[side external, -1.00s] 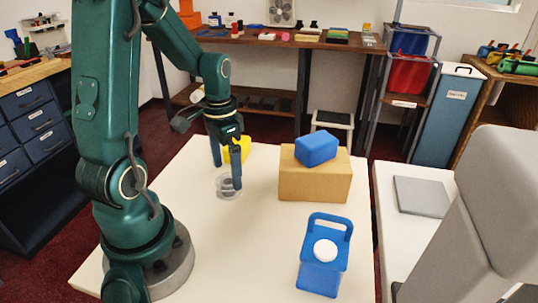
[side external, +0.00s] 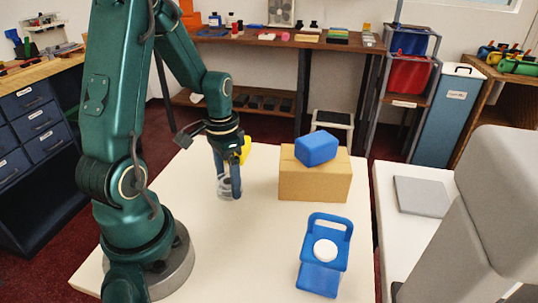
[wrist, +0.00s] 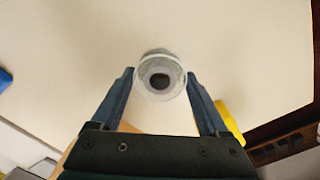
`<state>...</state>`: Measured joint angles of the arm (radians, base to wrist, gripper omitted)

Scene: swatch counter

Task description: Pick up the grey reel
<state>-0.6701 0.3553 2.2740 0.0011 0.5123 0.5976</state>
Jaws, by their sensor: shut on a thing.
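The grey reel (side external: 225,190) is a small, round, partly see-through piece with a ringed end. My gripper (side external: 229,184) points down over the white table and is shut on the reel, one finger on each side. In the wrist view the reel (wrist: 160,58) sits between the fingertips of my gripper (wrist: 160,76), its dark round centre facing the camera. I cannot tell for sure whether the reel is clear of the table.
A yellow object (side external: 245,150) stands just behind my gripper. To the right, a blue block (side external: 316,148) rests on a cardboard box (side external: 315,184). A blue handled holder with a white disc (side external: 325,250) stands nearer. The white table (side external: 255,225) is clear between them.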

